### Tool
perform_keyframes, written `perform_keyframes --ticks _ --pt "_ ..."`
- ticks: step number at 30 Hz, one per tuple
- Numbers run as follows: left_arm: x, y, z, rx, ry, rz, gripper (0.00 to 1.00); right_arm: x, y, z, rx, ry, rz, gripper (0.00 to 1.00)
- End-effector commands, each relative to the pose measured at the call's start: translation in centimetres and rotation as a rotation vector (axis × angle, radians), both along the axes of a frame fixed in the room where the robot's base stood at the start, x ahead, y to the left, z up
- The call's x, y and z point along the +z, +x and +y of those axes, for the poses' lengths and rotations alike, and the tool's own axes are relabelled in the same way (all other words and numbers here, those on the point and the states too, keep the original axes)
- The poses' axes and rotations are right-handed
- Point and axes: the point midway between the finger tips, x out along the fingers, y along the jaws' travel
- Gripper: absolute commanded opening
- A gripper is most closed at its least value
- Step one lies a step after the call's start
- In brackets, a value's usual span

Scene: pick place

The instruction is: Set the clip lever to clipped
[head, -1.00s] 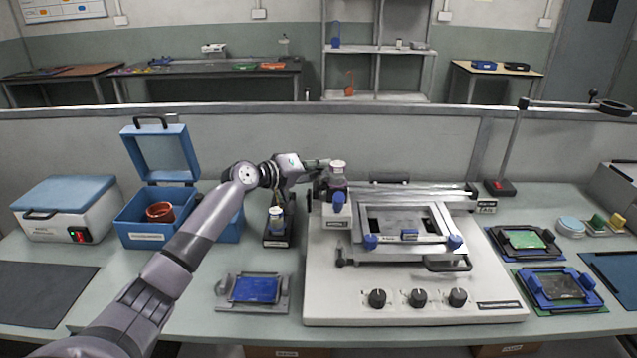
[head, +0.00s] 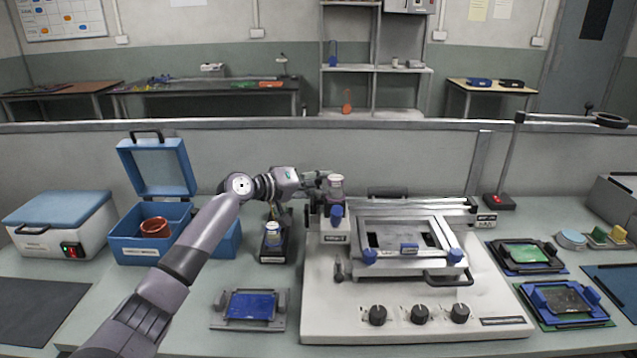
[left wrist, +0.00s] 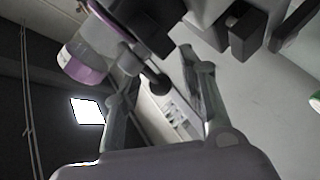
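The white machine (head: 318,318) stands in the middle of the bench. At its left end is a clear bottle (head: 336,188) in a holder with a blue knob (head: 337,212). My left gripper (head: 320,179) is just left of the bottle. In the left wrist view a thin lever with a dark round knob (left wrist: 160,86), which looks like the clip lever, runs from beside a purple-banded bottle (left wrist: 84,60). My left gripper (left wrist: 160,78) is open there, its fingers apart on either side of the knob; contact cannot be told. In the head view the fingers hide the lever. My right gripper is not in view.
A small dark stand with a bottle (head: 272,240) is below my left wrist. An open blue box (head: 150,250) with a red cup is on the left. A blue board in a grey holder (head: 280,310) lies in front, and green boards (head: 530,255) lie on the right.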

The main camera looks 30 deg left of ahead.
Motion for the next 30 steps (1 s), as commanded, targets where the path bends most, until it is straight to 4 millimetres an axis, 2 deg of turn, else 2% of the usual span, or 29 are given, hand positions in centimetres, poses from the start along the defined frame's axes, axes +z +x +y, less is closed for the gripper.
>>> perform_keyframes --ticks 6,10,21,30 --pt "0.0 -0.1 0.1 0.000 0.000 0.000 0.38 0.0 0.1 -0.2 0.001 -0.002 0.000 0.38" --pt "0.2 -1.1 0.5 0.002 -0.001 0.001 0.38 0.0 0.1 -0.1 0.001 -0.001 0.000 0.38" --pt "1.5 -7.4 3.0 0.001 0.002 0.004 0.38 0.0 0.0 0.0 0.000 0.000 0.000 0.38" --pt "2.4 -10.5 4.2 0.001 0.000 0.001 0.38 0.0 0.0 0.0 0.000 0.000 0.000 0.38"
